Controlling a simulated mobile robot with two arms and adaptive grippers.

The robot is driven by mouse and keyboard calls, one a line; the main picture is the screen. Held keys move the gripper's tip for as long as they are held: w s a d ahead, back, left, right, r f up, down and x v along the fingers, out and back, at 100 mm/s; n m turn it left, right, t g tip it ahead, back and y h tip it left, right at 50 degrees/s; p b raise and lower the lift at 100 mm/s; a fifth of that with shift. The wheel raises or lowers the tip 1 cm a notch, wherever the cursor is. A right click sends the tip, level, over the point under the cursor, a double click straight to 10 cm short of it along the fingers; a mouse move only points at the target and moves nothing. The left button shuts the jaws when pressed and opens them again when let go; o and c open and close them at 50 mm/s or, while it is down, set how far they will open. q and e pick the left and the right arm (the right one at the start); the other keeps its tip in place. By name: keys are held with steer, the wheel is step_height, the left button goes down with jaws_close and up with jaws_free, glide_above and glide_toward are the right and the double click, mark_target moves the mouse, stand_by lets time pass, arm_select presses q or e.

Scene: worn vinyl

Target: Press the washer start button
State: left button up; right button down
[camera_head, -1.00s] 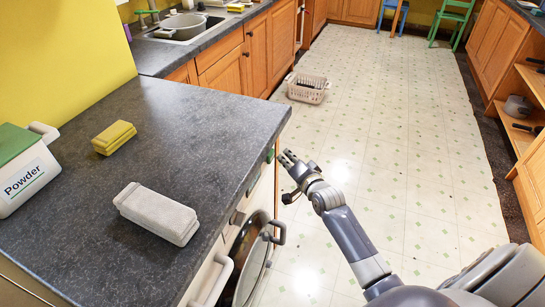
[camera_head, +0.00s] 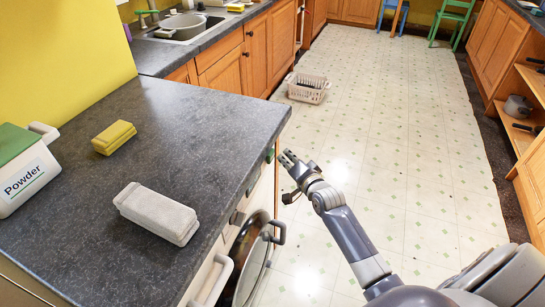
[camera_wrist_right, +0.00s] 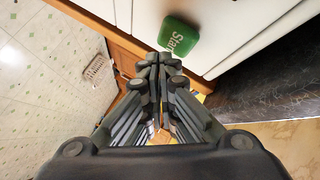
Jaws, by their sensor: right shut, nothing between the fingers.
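The washer (camera_head: 228,241) stands under the dark counter, with its front and round door (camera_head: 252,262) seen at a steep angle in the head view. The green start button (camera_wrist_right: 180,36), marked "Start", shows on the white front in the right wrist view. A small green edge of the button (camera_head: 270,155) shows just under the counter edge in the head view. My right gripper (camera_head: 287,158) is shut and empty in front of the washer. In the wrist view its fingertips (camera_wrist_right: 161,62) appear just below the button; I cannot tell whether they touch it. My left gripper is out of view.
On the counter (camera_head: 200,120) are a powder box (camera_head: 28,172), a yellow sponge (camera_head: 114,137) and a grey block (camera_head: 157,212). A white basket (camera_head: 308,88) stands on the floor. The floor to the right is clear.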

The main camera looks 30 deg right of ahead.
steer(key=shift+w+a, duration=0.1)
steer(key=shift+w+a, duration=0.2)
stand_by(0.4)
steer(key=shift+w+a+p, duration=0.2)
steer(key=shift+w+p, duration=0.1)
steer(key=shift+p, duration=0.05)
stand_by(0.4)
steer(key=shift+s, duration=0.1)
stand_by(0.4)
steer(key=shift+s+d+p, duration=0.35)
steer(key=shift+s+d, duration=0.15)
steer(key=s+d, duration=0.1)
steer(key=s, duration=0.1)
steer(key=s+d+p, duration=0.1)
steer(key=s+d, duration=0.1)
steer(key=shift+d, duration=0.1)
